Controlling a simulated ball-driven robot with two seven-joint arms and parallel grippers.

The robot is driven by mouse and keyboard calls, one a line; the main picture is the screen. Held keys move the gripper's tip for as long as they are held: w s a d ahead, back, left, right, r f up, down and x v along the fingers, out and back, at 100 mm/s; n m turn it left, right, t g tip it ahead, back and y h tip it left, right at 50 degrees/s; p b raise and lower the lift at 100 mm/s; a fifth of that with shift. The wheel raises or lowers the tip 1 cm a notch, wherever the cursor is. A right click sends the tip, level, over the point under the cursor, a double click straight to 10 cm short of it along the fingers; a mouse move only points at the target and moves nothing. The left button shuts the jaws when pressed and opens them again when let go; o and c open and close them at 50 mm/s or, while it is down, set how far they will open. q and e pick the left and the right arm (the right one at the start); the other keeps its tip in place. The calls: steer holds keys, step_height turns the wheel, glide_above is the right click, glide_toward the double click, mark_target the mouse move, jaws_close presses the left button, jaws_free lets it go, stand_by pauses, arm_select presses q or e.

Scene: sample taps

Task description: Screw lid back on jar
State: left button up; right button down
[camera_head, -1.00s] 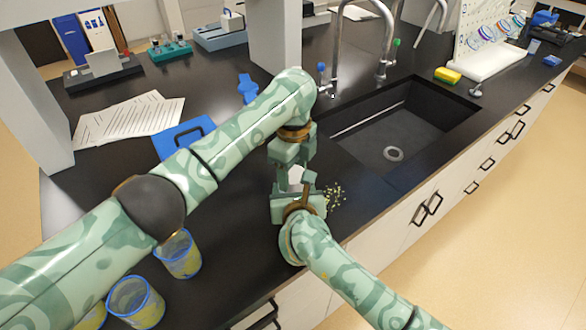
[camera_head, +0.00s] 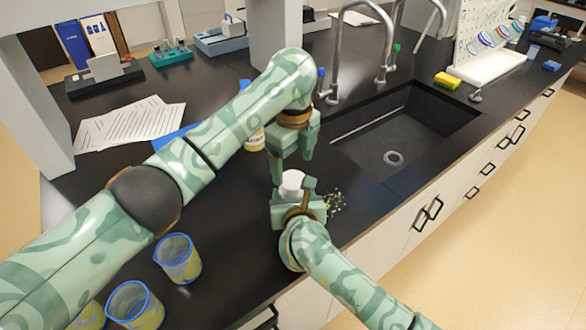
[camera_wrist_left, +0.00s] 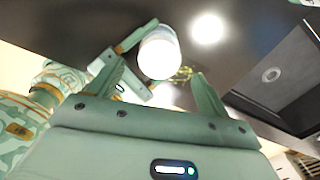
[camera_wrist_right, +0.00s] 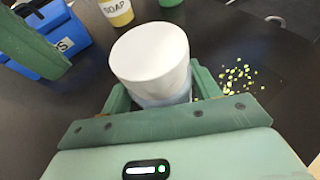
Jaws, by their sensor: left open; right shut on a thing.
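The jar (camera_wrist_right: 165,99) has a bluish, translucent body, mostly hidden between the fingers of my right gripper (camera_head: 297,203). The right gripper is shut on it and holds it upright. The white lid (camera_wrist_right: 150,52) sits on top of the jar and looks level; how tightly it is screwed cannot be told. The lid also shows in the head view (camera_head: 292,184) and in the left wrist view (camera_wrist_left: 159,53). My left gripper (camera_head: 291,170) is open and empty just above the lid, fingers pointing down. One of its fingers shows at the upper left of the right wrist view.
Small yellow-green bits (camera_head: 335,203) lie right of the jar. Blue-rimmed cups (camera_head: 178,258) stand at the front left. A soap bottle (camera_wrist_right: 117,12) and a blue box (camera_wrist_right: 52,40) are behind. The sink (camera_head: 405,135) opens to the right; papers (camera_head: 128,122) lie left.

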arm_select(q)
steer(key=shift+r, duration=0.1)
steer(key=shift+r, duration=0.1)
steer(key=shift+c, duration=1.1)
steer(key=shift+w+a+r+n+t, duration=0.15)
steer(key=shift+w+r+n, duration=0.15)
steer(key=shift+r, duration=0.25)
steer(key=shift+w+a+r+n+t, duration=0.15)
steer(key=shift+w+r+n, duration=0.1)
steer(key=shift+r, duration=0.3)
steer(key=shift+r+n, duration=0.25)
steer(key=shift+n, duration=0.7)
steer(key=n, duration=0.5)
steer(key=shift+s+d+r, duration=0.1)
steer(key=shift+s+r, duration=0.1)
steer(key=shift+r, duration=0.15)
steer(key=n, duration=0.4)
steer(key=shift+s+d, duration=0.15)
steer(key=shift+s, duration=0.1)
steer(key=n, duration=0.3)
steer(key=shift+s, duration=0.1)
steer(key=shift+f, duration=0.1)
